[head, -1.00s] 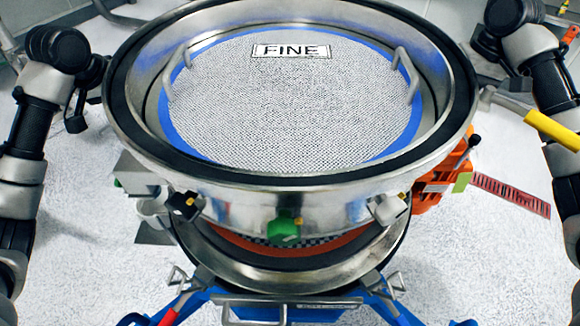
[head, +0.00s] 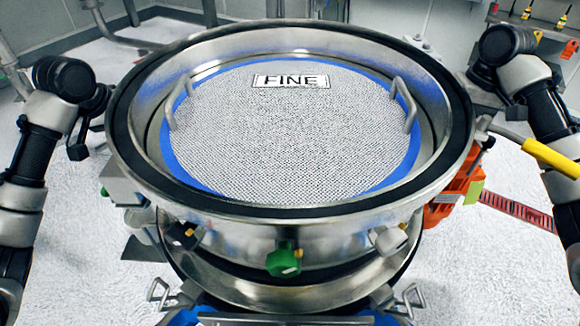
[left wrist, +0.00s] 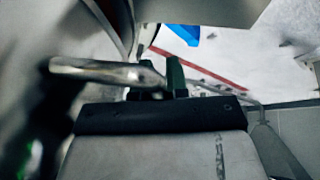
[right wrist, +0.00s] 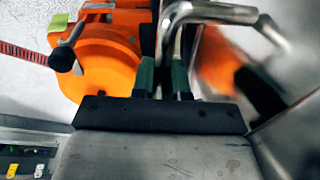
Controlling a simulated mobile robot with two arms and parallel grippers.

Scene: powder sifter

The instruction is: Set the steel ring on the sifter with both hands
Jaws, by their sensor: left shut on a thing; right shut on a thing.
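The steel ring (head: 345,237) is a wide, shiny band with a black upper rim. It fills the middle of the head view, roughly level. A round mesh screen (head: 290,130) with a blue edge, two bar handles and a "FINE" label shows inside it. The sifter's lower steel body (head: 290,293) shows just below the ring; whether they touch cannot be told. My left gripper (left wrist: 170,78) is shut on a metal bar handle (left wrist: 105,72). My right gripper (right wrist: 163,78) is shut on a bent bar handle (right wrist: 215,12). The grippers are not clear in the head view.
Green (head: 284,259), black and pale clamp knobs sit around the ring's front. An orange part (head: 450,195) and a yellow-handled rod (head: 550,157) are at the right. Metal latches (head: 410,300) stand low in front. Pale floor is open on both sides.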

